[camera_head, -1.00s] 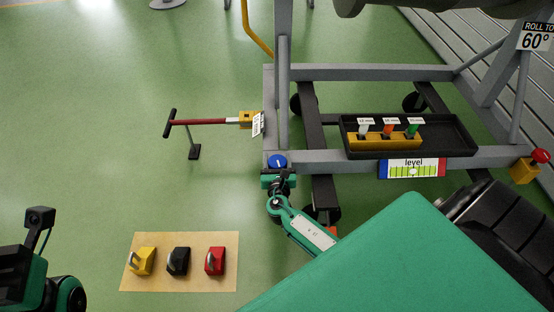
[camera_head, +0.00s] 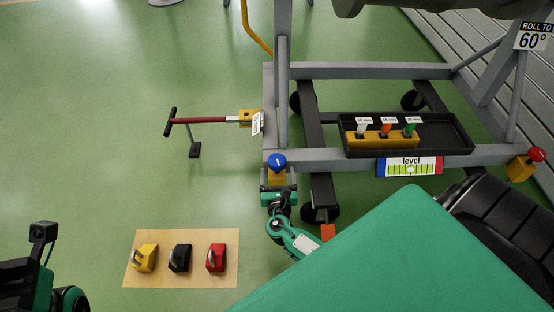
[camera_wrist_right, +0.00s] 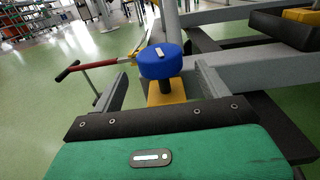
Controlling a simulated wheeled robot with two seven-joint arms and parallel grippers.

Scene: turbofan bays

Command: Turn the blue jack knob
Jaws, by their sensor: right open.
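The blue jack knob (camera_head: 277,161) stands on a yellow jack block (camera_head: 277,177) at the near left corner of the grey stand. It has a white mark on top. My right gripper (camera_head: 278,186) is open and empty on the near side of the knob. In the right wrist view the blue knob (camera_wrist_right: 160,62) shows ahead, between the lines of the two spread fingers (camera_wrist_right: 160,82), and no finger appears to touch it. My left arm shows at the lower left edge; its fingers cannot be made out.
A level gauge (camera_head: 410,167) hangs on the stand's front rail (camera_head: 340,160). A red knob (camera_head: 536,154) is at the right corner. A black tray (camera_head: 455,133) holds several labelled pieces. A red-handled bar (camera_head: 200,120) reaches out left. A board (camera_head: 180,280) with three blocks lies on the floor.

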